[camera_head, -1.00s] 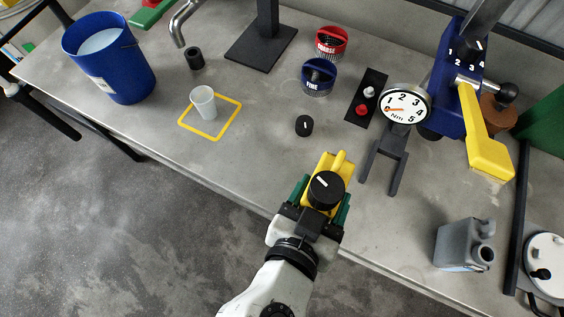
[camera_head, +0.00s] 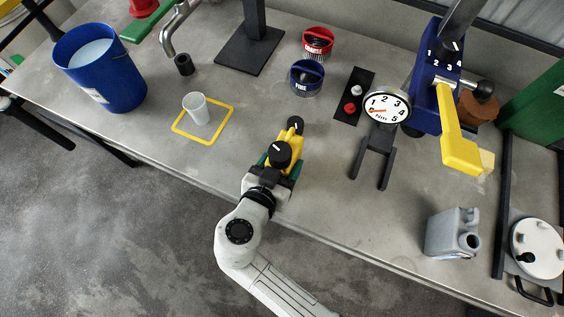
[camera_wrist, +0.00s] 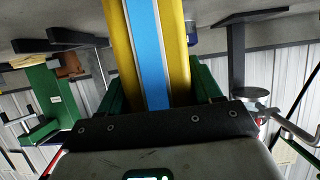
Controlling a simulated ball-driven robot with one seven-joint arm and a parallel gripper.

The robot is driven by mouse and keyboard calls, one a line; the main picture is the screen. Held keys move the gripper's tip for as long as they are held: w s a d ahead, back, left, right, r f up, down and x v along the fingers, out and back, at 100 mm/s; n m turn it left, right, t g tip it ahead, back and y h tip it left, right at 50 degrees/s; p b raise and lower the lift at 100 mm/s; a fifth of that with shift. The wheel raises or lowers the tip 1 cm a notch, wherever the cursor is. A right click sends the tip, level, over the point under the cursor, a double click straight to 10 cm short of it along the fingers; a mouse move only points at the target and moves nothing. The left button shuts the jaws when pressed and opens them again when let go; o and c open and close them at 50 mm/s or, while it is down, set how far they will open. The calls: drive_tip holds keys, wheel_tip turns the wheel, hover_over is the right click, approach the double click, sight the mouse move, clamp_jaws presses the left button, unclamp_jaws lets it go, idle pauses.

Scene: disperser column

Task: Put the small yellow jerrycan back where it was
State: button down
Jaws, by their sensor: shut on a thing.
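The small yellow jerrycan (camera_head: 293,135), with a black cap on it, is between the green jaws of my gripper (camera_head: 277,163). My gripper is shut on it over the front part of the bench. In the wrist view the yellow jerrycan (camera_wrist: 178,50) with a blue band fills the space between the jaws. I cannot tell how high it is above the bench. A grey jerrycan (camera_head: 447,232) stands on the bench at the right.
A white cup (camera_head: 196,108) stands inside a yellow square outline (camera_head: 213,138). A blue bucket (camera_head: 120,85) is at the left. Bench between fork and grey jerrycan is clear.

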drive_tip(key=shift+f, duration=0.7)
drive_tip(key=shift+f, duration=0.2)
drive_tip(key=shift+c, duration=1)
unclamp_jaws()
drive_tip(key=shift+r, duration=0.1)
drive_tip(key=shift+r, duration=0.15)
drive_tip(key=b+v, duration=0.2)
drive_tip(key=v, duration=1)
drive_tip(key=shift+b, duration=0.3)
